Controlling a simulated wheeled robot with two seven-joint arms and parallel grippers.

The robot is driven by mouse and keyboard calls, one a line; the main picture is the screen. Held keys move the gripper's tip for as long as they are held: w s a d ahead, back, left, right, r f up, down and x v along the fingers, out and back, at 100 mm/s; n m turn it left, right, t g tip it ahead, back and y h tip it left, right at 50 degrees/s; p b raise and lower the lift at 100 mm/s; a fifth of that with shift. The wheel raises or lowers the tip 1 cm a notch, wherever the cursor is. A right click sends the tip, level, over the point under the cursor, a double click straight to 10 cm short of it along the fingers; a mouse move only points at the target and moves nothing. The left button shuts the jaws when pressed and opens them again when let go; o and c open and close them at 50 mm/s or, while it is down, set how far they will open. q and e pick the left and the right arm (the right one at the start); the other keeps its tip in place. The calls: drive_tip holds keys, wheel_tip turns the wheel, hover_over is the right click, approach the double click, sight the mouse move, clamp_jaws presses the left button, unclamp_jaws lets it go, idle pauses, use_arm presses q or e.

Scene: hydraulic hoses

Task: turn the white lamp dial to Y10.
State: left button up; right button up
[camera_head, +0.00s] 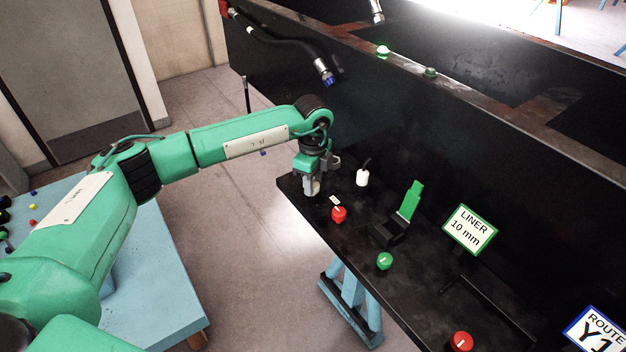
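My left gripper (316,180) points down over the far left end of the black bench (289,183), left of a white cylinder (362,178) with a black stem. A pale patch shows at the fingertips; I cannot tell whether it is a finger or a white dial. No white dial shows clearly, and the finger gap is too small to read. A blue-edged sign (596,332) at the lower right reads "ROUTE Y1" and is cut off by the picture edge. My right gripper is not in view.
Red (338,215) and green (384,262) knobs, another red knob (461,342), a green upright piece (410,201) on a black block and a "LINER 10 mm" sign (470,230) stand along the bench. A dark wall rises behind. A black hose (290,45) hangs above.

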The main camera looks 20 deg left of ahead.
use_arm(q)
drive_tip(key=shift+c, duration=0.9)
drive_tip(key=shift+f+m+b, duration=0.15)
drive_tip(key=shift+m+b, duration=0.75)
drive_tip(key=shift+b, duration=0.2)
drive_tip(key=m+b, duration=0.8)
drive_tip(key=shift+m, duration=0.4)
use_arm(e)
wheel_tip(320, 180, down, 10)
use_arm(q)
drive_tip(key=shift+m+b, duration=0.7)
drive_tip(key=shift+m, duration=0.2)
drive_tip(key=m+b, duration=0.2)
drive_tip(key=m, duration=0.1)
drive_tip(key=shift+a, duration=0.1)
drive_tip(key=shift+r+m+b, duration=0.25)
drive_tip(key=shift+m+b, duration=0.25)
drive_tip(key=shift+m, duration=0.8)
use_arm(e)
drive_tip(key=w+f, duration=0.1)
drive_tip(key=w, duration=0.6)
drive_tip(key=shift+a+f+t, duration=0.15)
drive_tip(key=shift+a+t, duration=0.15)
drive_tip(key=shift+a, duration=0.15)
